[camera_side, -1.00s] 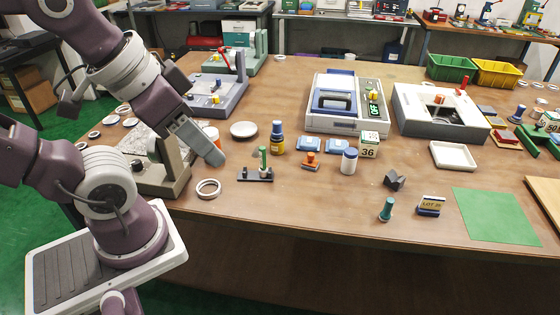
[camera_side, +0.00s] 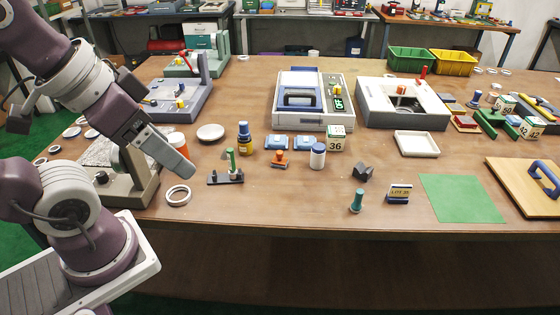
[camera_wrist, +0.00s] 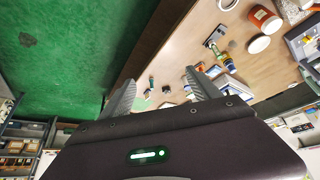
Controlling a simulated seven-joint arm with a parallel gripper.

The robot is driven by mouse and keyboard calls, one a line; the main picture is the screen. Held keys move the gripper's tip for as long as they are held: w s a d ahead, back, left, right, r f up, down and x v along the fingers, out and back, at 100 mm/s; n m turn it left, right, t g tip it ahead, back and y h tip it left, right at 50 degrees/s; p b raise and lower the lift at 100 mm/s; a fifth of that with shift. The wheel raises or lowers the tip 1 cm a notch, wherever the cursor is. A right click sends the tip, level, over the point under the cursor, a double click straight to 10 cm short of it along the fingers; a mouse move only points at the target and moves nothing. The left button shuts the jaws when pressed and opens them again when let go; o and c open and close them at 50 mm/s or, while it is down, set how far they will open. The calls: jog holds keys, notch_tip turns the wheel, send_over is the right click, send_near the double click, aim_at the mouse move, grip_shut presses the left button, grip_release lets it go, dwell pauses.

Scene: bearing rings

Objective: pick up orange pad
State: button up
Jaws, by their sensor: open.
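A small orange piece with a knob-like handle (camera_side: 279,158) stands on the wooden table in the side view, just in front of two blue flat pads (camera_side: 276,142). I cannot tell for certain that it is the orange pad. My gripper (camera_side: 188,172) hangs over the table to its left, well apart from it, near a white ring (camera_side: 178,195). In the wrist view my gripper (camera_wrist: 160,78) has its two grey fingers spread with nothing between them. The orange piece cannot be made out clearly there.
A white bottle with a blue lid (camera_side: 317,156) stands right of the orange piece. A blue-and-yellow bottle (camera_side: 244,137) and a dark stand with a green peg (camera_side: 229,168) lie between it and my gripper. A green mat (camera_side: 462,198) is at right. The table's front middle is clear.

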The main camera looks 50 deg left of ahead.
jog(key=shift+w, duration=0.1)
jog(key=w+f+m, duration=0.3)
jog(key=w+m, duration=0.1)
jog(key=w, duration=0.8)
jog(key=m+t+y, duration=0.5)
jog(key=m+y, duration=0.2)
jog(key=m, duration=1.7)
send_near(279, 160)
jog(key=shift+w+a+f, duration=0.2)
jog(key=shift+w+a, duration=0.3)
jog(key=shift+w, duration=0.3)
jog(key=shift+w+f+m+t, duration=0.2)
jog(key=shift+m+t, duration=0.2)
jog(key=shift+m, duration=0.2)
jog(key=shift+w+a+f, duration=0.15)
jog(key=shift+w+a, duration=0.1)
jog(key=shift+w, duration=0.05)
jog(key=x, duration=0.4)
jog(key=f+x, duration=0.1)
jog(key=x, duration=0.1)
jog(key=shift+s+a, duration=0.1)
jog(key=shift+s, duration=0.05)
jog(key=c, duration=1.4)
